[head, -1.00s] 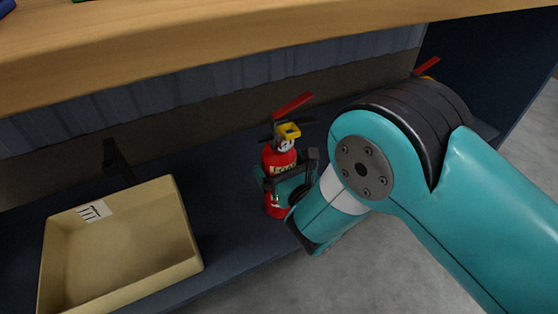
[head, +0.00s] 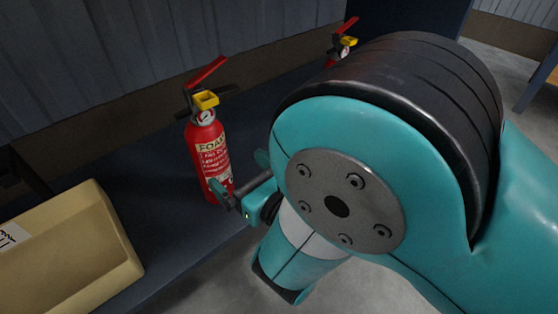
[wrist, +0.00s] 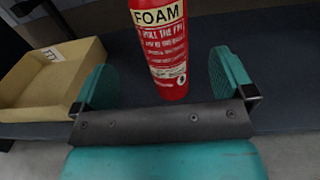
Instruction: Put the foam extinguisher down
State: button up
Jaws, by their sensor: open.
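The foam extinguisher (head: 209,155) is red with a cream FOAM label, a yellow part and a red lever at the top. It stands upright on the dark shelf (head: 150,215). In the wrist view the extinguisher (wrist: 163,50) stands beyond the jaws, label facing the camera. My gripper (head: 240,178) is open and empty, close in front of the extinguisher's lower right side. In the wrist view the two teal fingers (wrist: 160,85) are spread apart, one on each side of the extinguisher's lower body. The extinguisher's base is hidden partly by the gripper in the head view.
A cream tray (head: 105,235) with a white label sits on the shelf to the left; it also shows in the wrist view (wrist: 83,50). A second extinguisher (head: 342,50) stands farther back, partly behind my arm. Bare floor lies in front of the shelf.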

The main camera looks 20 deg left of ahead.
jog(key=w+d+r+m+t+h, duration=0.1)
jog(key=w+d+r+m+h, duration=0.4)
jog(key=d+m, duration=0.6)
jog(key=w+d+r+m+t+h, duration=0.1)
jog(key=w+d+r+m+h, duration=0.1)
jog(key=w+d+m+h, duration=0.8)
jog(key=s+d+r+m+g+y, duration=0.1)
jog(key=s+d+r+m+g, duration=0.1)
jog(key=s+m, duration=0.5)
jog(key=s+d+r+m+g+y, duration=0.1)
jog(key=s+d+r+m+g, duration=0.2)
jog(key=s+d+m, duration=0.3)
jog(key=s+d+r+m+g+y, duration=0.1)
jog(key=s+d+m+g, duration=0.4)
jog(key=s, duration=0.6)
jog(key=d+r+m, duration=0.1)
jog(key=m, duration=0.1)
jog(key=shift+s+r+m, duration=0.3)
jog(key=shift+s+r, duration=0.05)
jog(key=shift+r, duration=0.05)
notch_tip(320, 180, up, 58)
jog(key=p, duration=5.8)
jog(key=shift+r+p, duration=0.2)
jog(key=shift+p, duration=0.1)
